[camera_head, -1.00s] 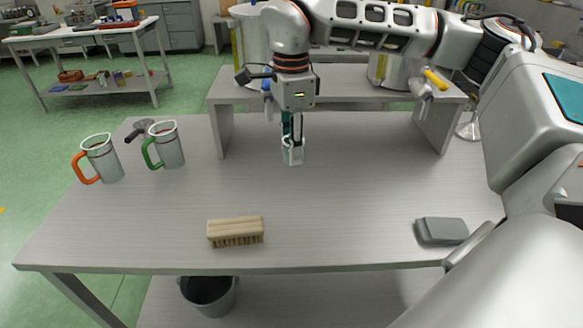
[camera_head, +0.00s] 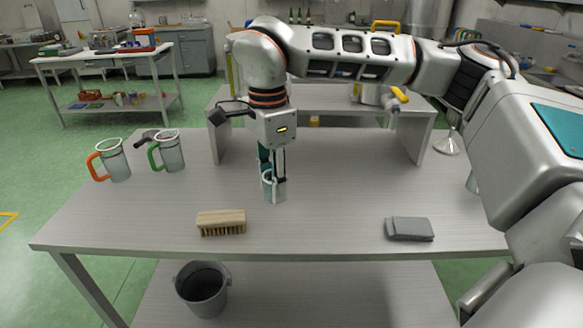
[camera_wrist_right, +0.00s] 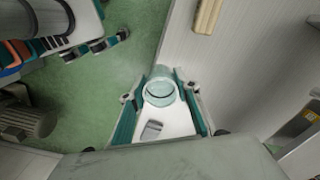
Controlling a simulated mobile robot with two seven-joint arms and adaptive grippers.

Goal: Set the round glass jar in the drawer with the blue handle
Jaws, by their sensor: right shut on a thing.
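The round glass jar (camera_head: 277,190) is clear and small, and hangs upright below my right wrist, over the middle of the grey table. My right gripper (camera_head: 271,176) is shut on it. In the right wrist view the jar (camera_wrist_right: 160,88) sits between the two teal-and-grey fingers, with its round rim showing. The fingers hide part of its sides. I cannot tell how far its base is above the table. No drawer with a blue handle can be made out in either view. My left gripper is not in view.
The table (camera_head: 330,215) holds a wooden brush (camera_head: 221,222), a grey sponge-like block (camera_head: 409,229), an orange-handled mug (camera_head: 115,160) and a green-handled mug (camera_head: 170,152). A raised shelf (camera_head: 330,102) stands at the back. A bucket (camera_head: 203,290) is below. Grey cabinets (camera_head: 183,52) stand far back.

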